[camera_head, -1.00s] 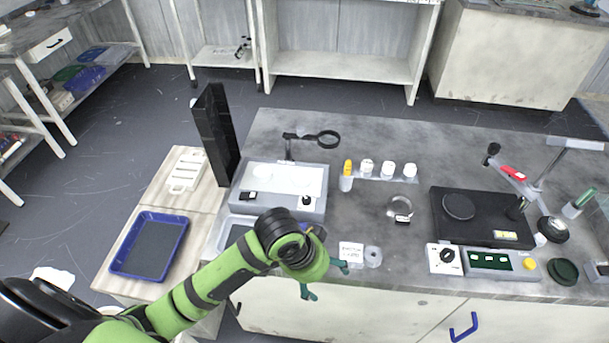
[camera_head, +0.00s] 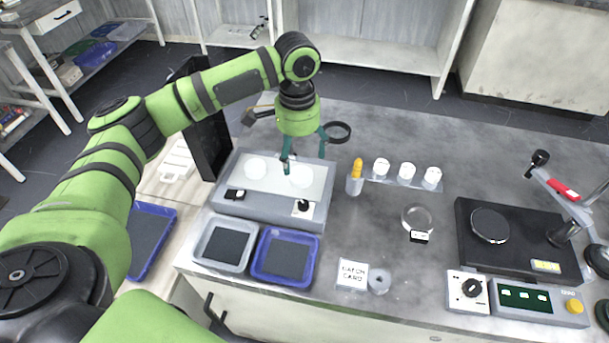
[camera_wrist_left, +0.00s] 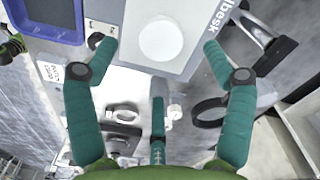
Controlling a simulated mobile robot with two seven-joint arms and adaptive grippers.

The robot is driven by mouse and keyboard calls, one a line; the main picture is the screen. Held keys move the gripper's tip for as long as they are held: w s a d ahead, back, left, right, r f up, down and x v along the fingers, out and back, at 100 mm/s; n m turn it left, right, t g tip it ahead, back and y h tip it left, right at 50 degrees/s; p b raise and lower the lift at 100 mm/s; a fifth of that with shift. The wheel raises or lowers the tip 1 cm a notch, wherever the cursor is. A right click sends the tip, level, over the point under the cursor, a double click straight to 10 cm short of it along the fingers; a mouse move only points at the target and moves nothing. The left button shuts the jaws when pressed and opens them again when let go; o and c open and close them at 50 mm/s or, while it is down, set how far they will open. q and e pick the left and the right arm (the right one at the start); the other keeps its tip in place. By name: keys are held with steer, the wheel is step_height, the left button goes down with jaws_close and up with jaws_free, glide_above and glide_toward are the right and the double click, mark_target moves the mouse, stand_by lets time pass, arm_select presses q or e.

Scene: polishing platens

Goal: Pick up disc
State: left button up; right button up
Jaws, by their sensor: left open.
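In the left wrist view, one white disc (camera_wrist_left: 162,38) lies ahead of the open fingers (camera_wrist_left: 160,50). I cannot tell the exact gap between fingertips and disc. My right gripper is out of view.
A magnifier (camera_head: 337,131) stands behind the gripper. Grey (camera_head: 204,256) and blue (camera_head: 259,275) trays sit in front of the unit. A yellow-topped vial (camera_head: 354,183) and white-capped jars (camera_head: 407,171) stand to the right. A tall black panel (camera_head: 217,150) rises at left.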

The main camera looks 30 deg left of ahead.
mark_target(300, 174)
arm_select(q)
step_height(300, 174, down, 6)
steer(key=shift+w+d+f, duration=0.15)
stand_by(0.3)
steer(key=c, duration=1.3)
